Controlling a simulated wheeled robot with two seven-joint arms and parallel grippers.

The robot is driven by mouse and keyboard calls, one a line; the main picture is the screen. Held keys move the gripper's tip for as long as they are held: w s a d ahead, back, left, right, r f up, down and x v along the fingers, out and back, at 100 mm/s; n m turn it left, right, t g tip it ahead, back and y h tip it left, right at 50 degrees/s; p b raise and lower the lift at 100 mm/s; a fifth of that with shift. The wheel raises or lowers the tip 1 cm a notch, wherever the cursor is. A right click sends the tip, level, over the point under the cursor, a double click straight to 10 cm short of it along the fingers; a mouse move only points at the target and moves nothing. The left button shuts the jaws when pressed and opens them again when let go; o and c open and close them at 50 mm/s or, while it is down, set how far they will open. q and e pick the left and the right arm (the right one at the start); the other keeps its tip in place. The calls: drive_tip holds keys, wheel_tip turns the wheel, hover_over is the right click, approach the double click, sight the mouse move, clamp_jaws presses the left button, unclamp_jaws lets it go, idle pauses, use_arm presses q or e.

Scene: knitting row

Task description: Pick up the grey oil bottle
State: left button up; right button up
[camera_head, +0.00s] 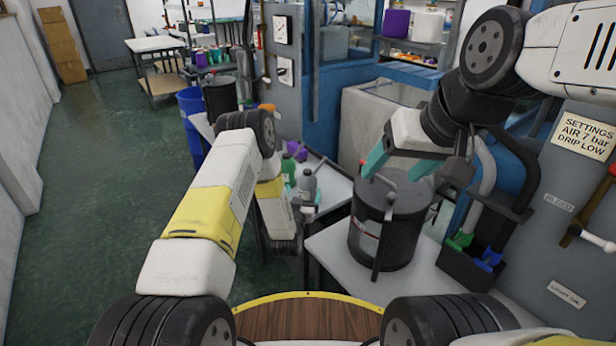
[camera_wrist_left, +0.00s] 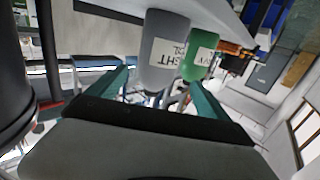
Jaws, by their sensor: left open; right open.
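The grey oil bottle (camera_head: 308,187) stands on the white bench, in front of a green bottle (camera_head: 288,169). In the left wrist view, the grey bottle (camera_wrist_left: 165,52) appears upside down with its label showing, and the green bottle (camera_wrist_left: 199,62) is just right of it. My left gripper (camera_wrist_left: 160,96) is open, its teal fingers on either side of the grey bottle's lower picture part; whether they touch it, I cannot tell. In the head view that gripper is mostly hidden. My right gripper (camera_head: 399,168) is open and empty over the dark drum (camera_head: 402,235).
A purple-topped bottle (camera_head: 297,149) stands behind the green one. The drum stands on the near white bench (camera_head: 330,262), right of the bottles. A black holder (camera_head: 472,268) with green and blue nozzles is further right. Open green floor (camera_head: 90,190) lies left.

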use_arm(q)
drive_tip(key=shift+s+d+f, duration=0.1)
drive_tip(key=shift+s+f, duration=0.05)
drive_tip(key=shift+f, duration=0.3)
drive_tip(key=shift+s+d+f, duration=0.1)
drive_tip(key=shift+s+f, duration=0.05)
drive_tip(key=shift+f, duration=0.25)
drive_tip(key=w, duration=0.3)
drive_tip(key=w+d, duration=0.1)
drive_tip(key=w, duration=0.3)
drive_tip(key=shift+w+d+r, duration=0.2)
drive_tip(key=c, duration=1.6)
drive_tip(key=shift+c, duration=0.9)
drive_tip(key=shift+r, duration=0.1)
